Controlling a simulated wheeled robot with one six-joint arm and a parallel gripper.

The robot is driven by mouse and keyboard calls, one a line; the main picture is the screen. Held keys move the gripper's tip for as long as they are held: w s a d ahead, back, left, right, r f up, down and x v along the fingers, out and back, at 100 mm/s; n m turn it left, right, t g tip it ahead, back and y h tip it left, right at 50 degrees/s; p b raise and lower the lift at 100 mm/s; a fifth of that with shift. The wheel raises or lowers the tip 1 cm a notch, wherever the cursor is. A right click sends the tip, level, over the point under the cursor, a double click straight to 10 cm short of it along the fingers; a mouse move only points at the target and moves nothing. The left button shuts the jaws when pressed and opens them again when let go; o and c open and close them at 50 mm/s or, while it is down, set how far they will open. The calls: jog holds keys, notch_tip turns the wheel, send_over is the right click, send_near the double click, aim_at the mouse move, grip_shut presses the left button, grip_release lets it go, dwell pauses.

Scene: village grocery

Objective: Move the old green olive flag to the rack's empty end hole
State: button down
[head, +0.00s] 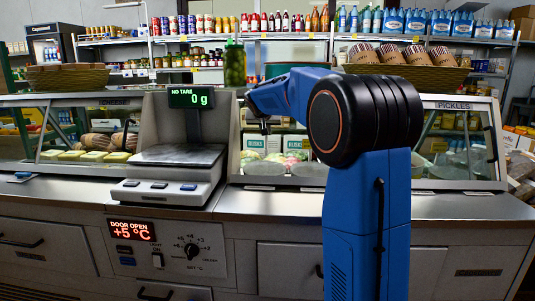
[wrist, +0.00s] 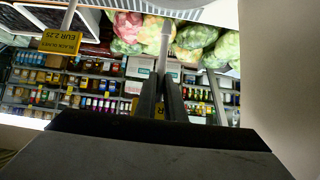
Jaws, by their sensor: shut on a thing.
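My gripper (head: 265,128) hangs at the end of my blue arm, over the counter just right of the scale; it is small and dark there. In the wrist view its two dark fingers (wrist: 169,95) are shut on a pale thin stem (wrist: 166,42).
The scale (head: 178,155) stands on the counter left of my gripper. Glass cases marked cheese (head: 115,102) and pickles (head: 455,105) flank it. A green jar (head: 234,65) and a wicker basket (head: 440,77) stand behind. Bagged vegetables (wrist: 195,38) show in the wrist view.

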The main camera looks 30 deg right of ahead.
jog(key=s+a, duration=0.9)
jog(key=s, duration=0.5)
jog(key=shift+s+a, duration=0.15)
jog(key=shift+a, duration=0.15)
dwell(0.3)
